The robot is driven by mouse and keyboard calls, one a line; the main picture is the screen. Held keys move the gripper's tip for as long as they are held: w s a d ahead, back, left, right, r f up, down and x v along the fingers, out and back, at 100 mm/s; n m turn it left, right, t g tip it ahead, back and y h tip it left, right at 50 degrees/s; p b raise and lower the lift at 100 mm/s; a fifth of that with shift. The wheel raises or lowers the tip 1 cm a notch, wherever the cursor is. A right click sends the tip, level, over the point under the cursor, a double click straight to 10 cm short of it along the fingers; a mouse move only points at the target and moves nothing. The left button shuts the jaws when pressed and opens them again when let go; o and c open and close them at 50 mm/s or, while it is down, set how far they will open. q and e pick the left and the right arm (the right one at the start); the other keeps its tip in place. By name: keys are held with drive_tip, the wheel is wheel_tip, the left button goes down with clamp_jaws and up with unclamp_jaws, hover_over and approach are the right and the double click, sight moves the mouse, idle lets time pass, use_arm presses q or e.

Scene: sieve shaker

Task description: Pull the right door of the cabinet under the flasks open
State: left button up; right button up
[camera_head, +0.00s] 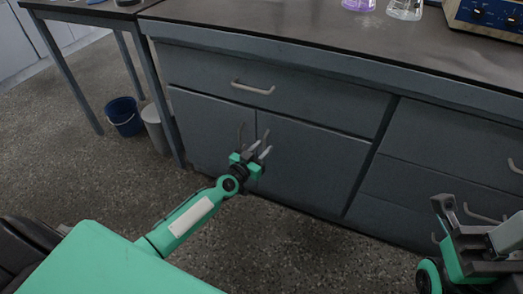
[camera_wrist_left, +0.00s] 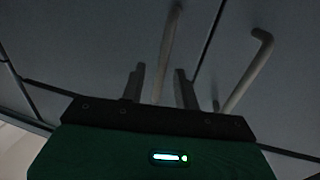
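The grey cabinet under the flasks has a left door (camera_head: 205,125) and a right door (camera_head: 315,165), both closed, with upright bar handles near the seam. I see a gap at the fingers. The other handle (camera_wrist_left: 248,72) stands to the right, clear of the fingers. My right gripper (camera_head: 470,230) is at the lower right.
A drawer with a handle (camera_head: 253,88) is above the doors. On the worktop (camera_head: 270,35) stand a purple flask (camera_head: 358,4), a clear flask (camera_head: 405,9) and a device with knobs (camera_head: 490,14). A blue bucket (camera_head: 124,116) and a grey bin (camera_head: 155,125) stand left. Floor before the doors is clear.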

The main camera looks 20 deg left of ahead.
use_arm(q)
clamp_jaws()
idle(0.3)
